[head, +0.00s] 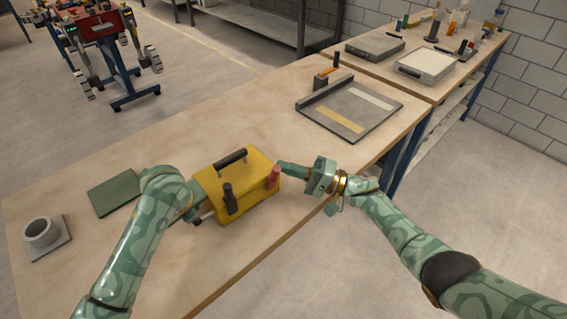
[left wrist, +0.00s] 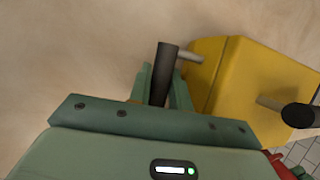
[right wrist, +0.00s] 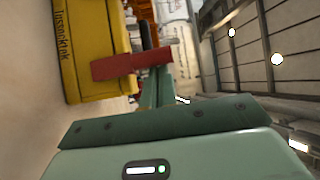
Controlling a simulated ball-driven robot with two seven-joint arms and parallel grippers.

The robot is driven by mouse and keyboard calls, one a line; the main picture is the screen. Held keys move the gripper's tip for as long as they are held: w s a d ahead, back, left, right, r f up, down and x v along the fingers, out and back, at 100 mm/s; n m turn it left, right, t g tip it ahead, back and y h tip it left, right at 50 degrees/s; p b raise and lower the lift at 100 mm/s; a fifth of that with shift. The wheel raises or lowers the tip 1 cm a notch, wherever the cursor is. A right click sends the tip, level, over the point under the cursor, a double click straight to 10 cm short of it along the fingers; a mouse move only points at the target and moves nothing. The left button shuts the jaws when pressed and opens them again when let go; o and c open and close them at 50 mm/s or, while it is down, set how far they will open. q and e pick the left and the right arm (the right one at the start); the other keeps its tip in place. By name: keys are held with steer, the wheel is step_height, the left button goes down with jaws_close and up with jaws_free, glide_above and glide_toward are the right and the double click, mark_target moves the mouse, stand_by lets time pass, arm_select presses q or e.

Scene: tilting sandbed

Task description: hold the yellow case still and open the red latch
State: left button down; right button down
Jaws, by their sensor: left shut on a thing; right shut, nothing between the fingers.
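The yellow case (head: 255,190) stands on the bench, with a black top handle (head: 230,159) and a dark upright grip (head: 230,198) on its near side. The red latch (head: 273,178) is at its right end and shows as a red bar in the right wrist view (right wrist: 130,64). My left gripper (left wrist: 163,98) is shut on a dark round grip (left wrist: 165,62) joined to the case by a metal rod; the head view mostly hides this hold. My right gripper (head: 282,165) is shut and empty, its tips right beside the latch; I cannot tell whether they touch.
A green mat (head: 113,194) and a grey cup-like fixture (head: 43,235) lie left of the case. A grey tray-like board (head: 348,108) lies further back on the bench. The bench's front edge is close to the case. Bare bench top lies behind the case.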

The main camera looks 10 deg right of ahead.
mark_target(278, 177)
steer(key=shift+s+d+f, duration=0.4)
steer(key=shift+s+f, duration=0.15)
steer(key=shift+s, duration=0.1)
steer(key=shift+s+d+f, duration=0.35)
steer(key=shift+s+f, duration=0.15)
steer(key=shift+s, duration=0.15)
steer(key=shift+d, duration=0.1)
steer(key=v, duration=1.2)
steer(key=shift+w, duration=0.15)
arm_select(q)
steer(key=c, duration=1.2)
jaws_free()
steer(key=shift+r, duration=0.1)
